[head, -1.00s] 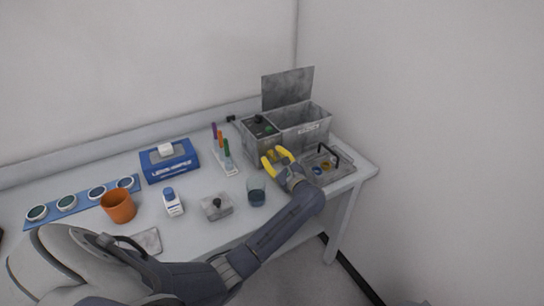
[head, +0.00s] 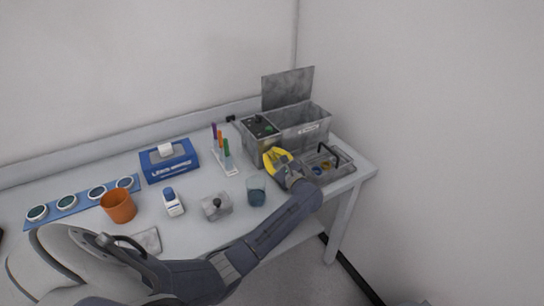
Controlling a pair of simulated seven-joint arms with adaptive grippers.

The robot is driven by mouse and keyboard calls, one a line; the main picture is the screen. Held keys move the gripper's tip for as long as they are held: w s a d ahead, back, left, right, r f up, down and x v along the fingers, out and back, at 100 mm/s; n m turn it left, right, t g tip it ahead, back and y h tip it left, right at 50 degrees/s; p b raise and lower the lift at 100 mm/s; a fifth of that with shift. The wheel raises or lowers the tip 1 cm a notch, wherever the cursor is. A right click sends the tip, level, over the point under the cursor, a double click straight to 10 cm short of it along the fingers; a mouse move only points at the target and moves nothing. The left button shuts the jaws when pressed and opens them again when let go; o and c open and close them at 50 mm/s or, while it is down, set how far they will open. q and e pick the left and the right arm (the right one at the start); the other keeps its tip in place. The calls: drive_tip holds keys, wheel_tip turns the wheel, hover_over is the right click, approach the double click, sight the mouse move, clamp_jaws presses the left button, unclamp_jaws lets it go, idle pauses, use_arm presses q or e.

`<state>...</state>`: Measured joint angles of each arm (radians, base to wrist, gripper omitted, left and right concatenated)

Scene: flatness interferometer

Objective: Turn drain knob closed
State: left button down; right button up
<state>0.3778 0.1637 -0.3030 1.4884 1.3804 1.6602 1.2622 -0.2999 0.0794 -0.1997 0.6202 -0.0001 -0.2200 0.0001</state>
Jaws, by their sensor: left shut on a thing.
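The grey metal bath (head: 303,131) stands at the back right of the bench with its lid raised. A control box (head: 262,140) with a dark top panel adjoins its left end. My left gripper (head: 272,156) has yellow fingers and is at the lower front of the bath, near the corner with the control box. Its fingers are closed together on the drain knob there. The knob is hidden by the fingers, so its turn angle cannot be told. My right gripper is not in view.
A tray (head: 338,172) with a black-handled rack stands right of my gripper. A rack of colored tubes (head: 226,157), a blue wipes box (head: 169,161) and an orange cup (head: 118,206) stand further left.

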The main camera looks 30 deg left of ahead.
use_arm(q)
drive_tip(key=m, duration=0.5)
drive_tip(key=shift+r, duration=0.15)
idle(0.3)
drive_tip(key=c, duration=1.4)
unclamp_jaws()
drive_tip(key=v, duration=1.1)
drive_tip(key=shift+d, duration=0.25)
drive_tip(key=shift+s+d, duration=0.15)
drive_tip(key=shift+d, duration=0.05)
